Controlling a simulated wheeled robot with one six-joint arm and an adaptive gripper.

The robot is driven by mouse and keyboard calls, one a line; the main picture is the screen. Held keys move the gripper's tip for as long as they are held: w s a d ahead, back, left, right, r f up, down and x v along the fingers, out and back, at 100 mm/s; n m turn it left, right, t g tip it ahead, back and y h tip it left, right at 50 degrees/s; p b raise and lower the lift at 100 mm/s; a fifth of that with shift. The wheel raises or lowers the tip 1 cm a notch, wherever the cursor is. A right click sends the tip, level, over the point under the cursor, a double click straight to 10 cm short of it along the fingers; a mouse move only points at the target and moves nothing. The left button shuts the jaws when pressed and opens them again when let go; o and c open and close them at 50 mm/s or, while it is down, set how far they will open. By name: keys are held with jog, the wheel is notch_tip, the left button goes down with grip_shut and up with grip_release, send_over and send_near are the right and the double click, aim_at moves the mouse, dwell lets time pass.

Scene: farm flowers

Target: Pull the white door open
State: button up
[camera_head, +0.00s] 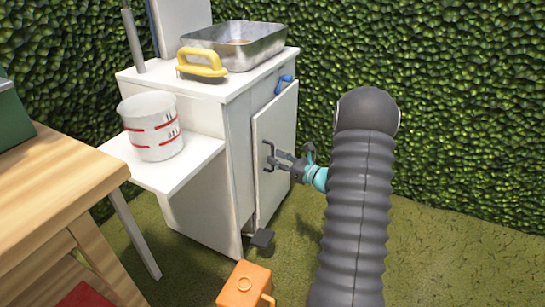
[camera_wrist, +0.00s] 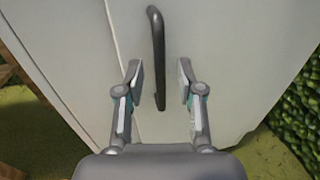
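The white door (camera_head: 276,133) is on the right-hand side of a white cabinet and looks closed or nearly closed. Its dark handle (camera_head: 269,156) stands upright on the door's left part. In the wrist view the handle (camera_wrist: 157,60) is a dark bar, and its lower end lies between the fingertips. My gripper (camera_head: 287,160) is at the handle in the head view. In the wrist view my gripper (camera_wrist: 160,85) is open, with a finger on each side of the handle and gaps between. The white door (camera_wrist: 225,50) fills the background there.
A white bucket (camera_head: 152,125) stands on the side shelf. A wooden table (camera_head: 50,165) is at left. An orange can (camera_head: 245,287) is on the ground. A hedge (camera_head: 460,120) stands behind; grass at right is clear.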

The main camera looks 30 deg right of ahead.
jog(key=shift+x, duration=1.2)
grip_shut()
